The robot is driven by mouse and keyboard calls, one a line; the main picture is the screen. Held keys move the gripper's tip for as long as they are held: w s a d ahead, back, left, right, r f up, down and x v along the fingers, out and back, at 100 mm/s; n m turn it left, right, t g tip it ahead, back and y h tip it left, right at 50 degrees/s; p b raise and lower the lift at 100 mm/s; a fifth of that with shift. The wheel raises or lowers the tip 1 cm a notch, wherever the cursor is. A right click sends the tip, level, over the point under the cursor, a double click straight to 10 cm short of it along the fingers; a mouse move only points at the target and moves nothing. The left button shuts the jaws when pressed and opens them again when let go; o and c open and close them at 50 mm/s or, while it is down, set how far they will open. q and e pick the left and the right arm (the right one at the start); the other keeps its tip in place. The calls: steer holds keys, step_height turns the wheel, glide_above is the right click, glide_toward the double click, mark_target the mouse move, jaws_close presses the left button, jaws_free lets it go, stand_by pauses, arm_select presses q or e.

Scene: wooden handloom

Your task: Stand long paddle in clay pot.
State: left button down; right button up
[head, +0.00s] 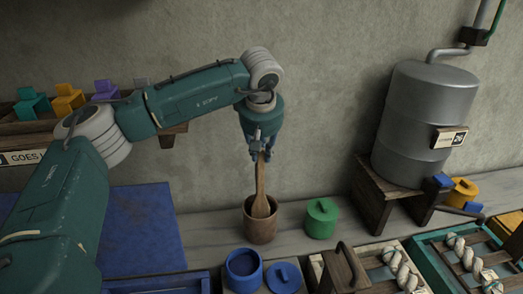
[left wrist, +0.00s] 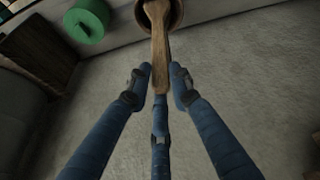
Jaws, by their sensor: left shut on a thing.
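The long wooden paddle (head: 260,184) is nearly upright, with its wide end down in the mouth of the brown clay pot (head: 262,230). My left gripper (head: 262,150) is above the pot and shut on the paddle's upper part. The left wrist view shows the fingers (left wrist: 160,85) on both sides of the paddle (left wrist: 158,45), which runs on to the pot (left wrist: 177,14) at the top edge. The paddle's lowest tip is hidden inside the pot, so I cannot tell whether it touches the bottom. My right gripper is not in view.
A green lidded pot (head: 321,218) stands just right of the clay pot. A blue pot (head: 243,269) and blue lid (head: 283,277) are in front. A wooden stand (head: 374,196) bears a metal drum (head: 425,115) at right. Trays with rope pieces (head: 467,254) lie front right.

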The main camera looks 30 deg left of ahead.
arm_select(q)
steer(key=c, duration=1.5)
jaws_free()
steer(key=v, duration=1.2)
